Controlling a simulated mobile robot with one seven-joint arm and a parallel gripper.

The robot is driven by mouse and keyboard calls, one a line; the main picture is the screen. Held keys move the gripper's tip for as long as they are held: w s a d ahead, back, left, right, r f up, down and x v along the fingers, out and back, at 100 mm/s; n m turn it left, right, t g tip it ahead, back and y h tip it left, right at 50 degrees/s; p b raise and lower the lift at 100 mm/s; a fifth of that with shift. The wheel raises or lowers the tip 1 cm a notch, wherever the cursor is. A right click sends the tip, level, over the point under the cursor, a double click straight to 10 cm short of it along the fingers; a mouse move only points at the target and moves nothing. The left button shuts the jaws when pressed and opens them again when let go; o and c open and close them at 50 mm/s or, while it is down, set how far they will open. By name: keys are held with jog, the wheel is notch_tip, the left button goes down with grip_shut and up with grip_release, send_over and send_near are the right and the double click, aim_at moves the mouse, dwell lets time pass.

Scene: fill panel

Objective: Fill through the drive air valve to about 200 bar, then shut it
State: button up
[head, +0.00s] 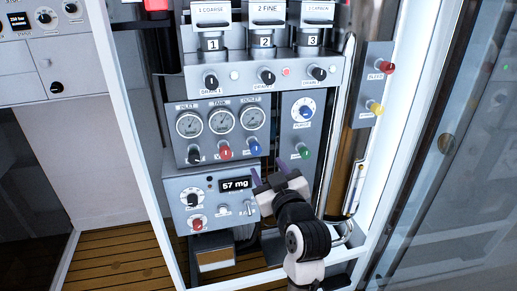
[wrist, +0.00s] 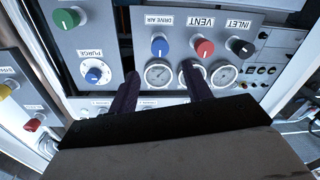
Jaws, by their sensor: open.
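The drive air valve is a blue knob (head: 256,148) at the right end of the gauge panel's lower row. In the wrist view the blue knob (wrist: 159,47) stands under its DRIVE AIR label. My gripper (head: 270,168) is open and empty, in front of the panel just below and right of that knob. In the wrist view its two dark fingers (wrist: 162,80) are apart, and the knob shows beyond them, untouched as far as I can see. The tank gauge (head: 222,120) and outlet gauge (head: 253,118) are too small to read surely.
A red vent knob (head: 225,152) and black inlet knob (head: 193,156) stand left of the blue knob. A green knob (head: 304,152) is close to the right. Below is a display (head: 235,184) reading 57 mg. A glass door (head: 440,150) borders the right side.

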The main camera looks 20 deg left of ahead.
aim_at(255, 150)
jog(key=p+x, duration=0.1)
jog(key=x, duration=0.8)
jog(key=shift+w+a+p, duration=0.1)
jog(key=shift+a+p, duration=0.05)
jog(key=shift+p, duration=0.15)
jog(key=c, duration=1)
jog(key=shift+o, duration=0.2)
jog(key=shift+n+b, duration=0.35)
jog(key=shift+n, duration=0.05)
jog(key=shift+f+n+b, duration=0.1)
jog(key=shift+n+b, duration=0.65)
jog(key=shift+n, duration=0.25)
jog(key=n+b, duration=0.2)
jog(key=n, duration=0.1)
jog(key=n+b, duration=0.3)
jog(key=n, duration=0.2)
jog(key=shift+n+h+b, duration=0.3)
jog(key=shift+h, duration=0.1)
